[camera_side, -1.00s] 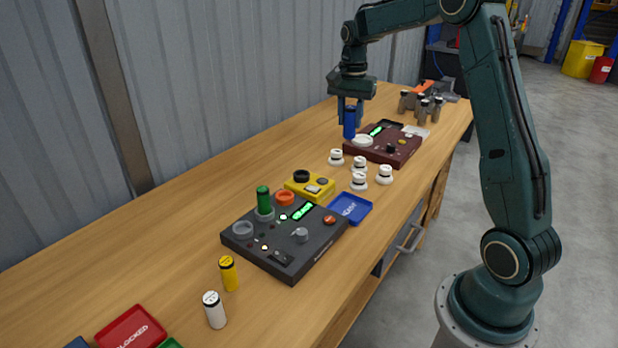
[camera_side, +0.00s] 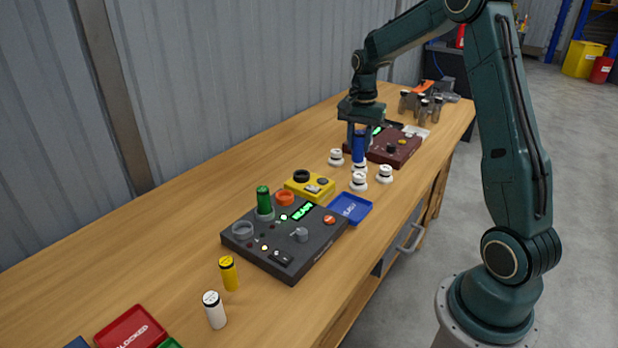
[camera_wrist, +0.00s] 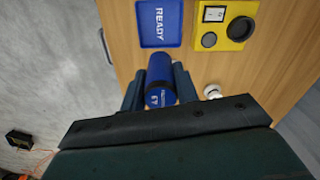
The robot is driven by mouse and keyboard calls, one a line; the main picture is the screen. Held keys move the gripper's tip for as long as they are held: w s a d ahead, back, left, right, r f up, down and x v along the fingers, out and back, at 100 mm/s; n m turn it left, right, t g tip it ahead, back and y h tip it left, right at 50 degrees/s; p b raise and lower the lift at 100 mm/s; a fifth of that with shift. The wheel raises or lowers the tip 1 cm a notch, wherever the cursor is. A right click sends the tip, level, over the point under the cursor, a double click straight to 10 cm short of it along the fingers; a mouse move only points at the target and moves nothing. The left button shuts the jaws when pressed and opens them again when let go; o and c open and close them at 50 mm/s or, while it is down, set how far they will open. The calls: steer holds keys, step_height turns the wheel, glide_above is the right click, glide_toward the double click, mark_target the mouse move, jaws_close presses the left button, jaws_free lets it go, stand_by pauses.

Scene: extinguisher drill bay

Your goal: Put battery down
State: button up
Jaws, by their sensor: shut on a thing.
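The blue battery (camera_side: 358,146) is upright in my gripper (camera_side: 358,140), which is shut on it. It hangs in front of the dark red box (camera_side: 398,150), by the white round pieces; I cannot tell whether its lower end touches anything. In the wrist view the blue battery (camera_wrist: 161,80) sits between the fingers of my gripper (camera_wrist: 160,88), its labelled end toward the camera. A blue tray marked READY (camera_wrist: 160,22) lies beyond it; it also shows in the side view (camera_side: 350,208). A green battery (camera_side: 264,200) stands in the dark grey box (camera_side: 290,262).
Several white round pieces (camera_side: 385,173) stand around the spot below the battery. A yellow device (camera_side: 310,186) sits beside the blue tray. Yellow (camera_side: 229,273) and white (camera_side: 214,309) cylinders stand near a red tray (camera_side: 131,329). The wooden bench (camera_side: 170,225) is clear along the wall.

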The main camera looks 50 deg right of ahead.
mark_target(358, 150)
step_height(358, 150, down, 11)
stand_by(0.3)
steer(key=shift+f, duration=2.1)
steer(key=shift+f, duration=0.1)
steer(key=o, duration=1.1)
steer(key=shift+c, duration=0.2)
step_height(358, 150, up, 12)
steer(key=shift+r, duration=0.1)
